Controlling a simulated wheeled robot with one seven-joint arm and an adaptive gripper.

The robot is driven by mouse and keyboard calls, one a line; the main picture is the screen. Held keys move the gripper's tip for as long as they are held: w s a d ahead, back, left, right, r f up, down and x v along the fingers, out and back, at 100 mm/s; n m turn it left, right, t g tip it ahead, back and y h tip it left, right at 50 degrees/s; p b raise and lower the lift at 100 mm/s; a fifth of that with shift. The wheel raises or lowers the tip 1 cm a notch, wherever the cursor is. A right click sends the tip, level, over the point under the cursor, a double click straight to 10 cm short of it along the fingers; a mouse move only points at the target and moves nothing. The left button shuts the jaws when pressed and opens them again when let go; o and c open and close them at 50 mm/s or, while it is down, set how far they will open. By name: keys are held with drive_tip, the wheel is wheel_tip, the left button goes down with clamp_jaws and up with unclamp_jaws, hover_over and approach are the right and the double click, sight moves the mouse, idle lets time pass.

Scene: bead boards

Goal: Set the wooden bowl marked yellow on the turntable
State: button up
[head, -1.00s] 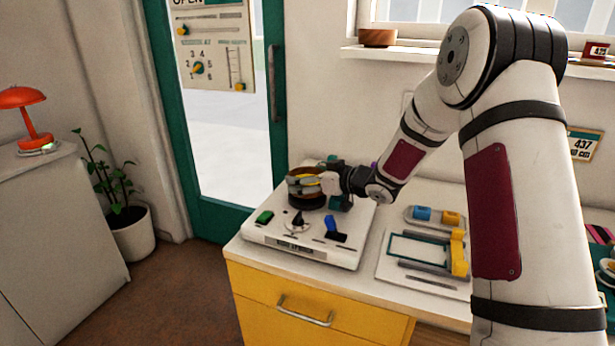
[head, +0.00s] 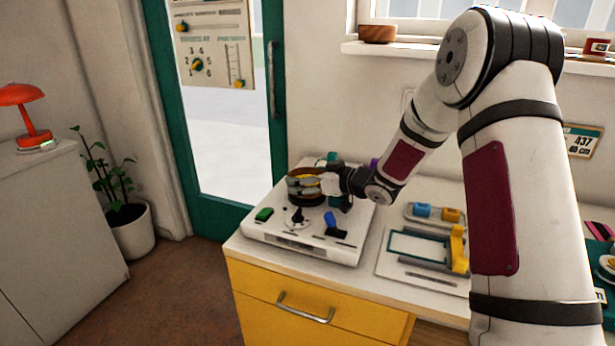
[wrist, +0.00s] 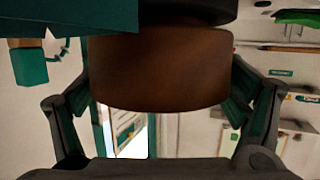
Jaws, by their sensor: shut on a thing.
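The wooden bowl (head: 299,183) is brown with a yellow band showing in the head view. It stands at the turntable, a dark round disc (head: 306,200) on the white control board. My gripper (head: 320,184) is shut on the bowl from its right side. In the wrist view the bowl's brown wall (wrist: 160,68) fills the middle between my two fingers, with a dark round edge against it. Whether the bowl rests fully on the turntable is hard to tell, as the gripper hides part of it.
The white board (head: 300,243) carries a green slider (head: 264,214), a black knob (head: 296,217) and a blue switch (head: 331,221). A second board (head: 420,272) with a frame and yellow clamp lies to the right. Another wooden bowl (head: 378,34) stands on the windowsill.

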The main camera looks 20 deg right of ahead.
idle(0.6)
drive_tip(key=o, duration=1)
drive_tip(key=shift+s, duration=0.1)
drive_tip(key=v, duration=1.1)
drive_tip(key=shift+s+d+r, duration=0.15)
drive_tip(key=shift+s+d, duration=0.05)
drive_tip(key=shift+s, duration=0.15)
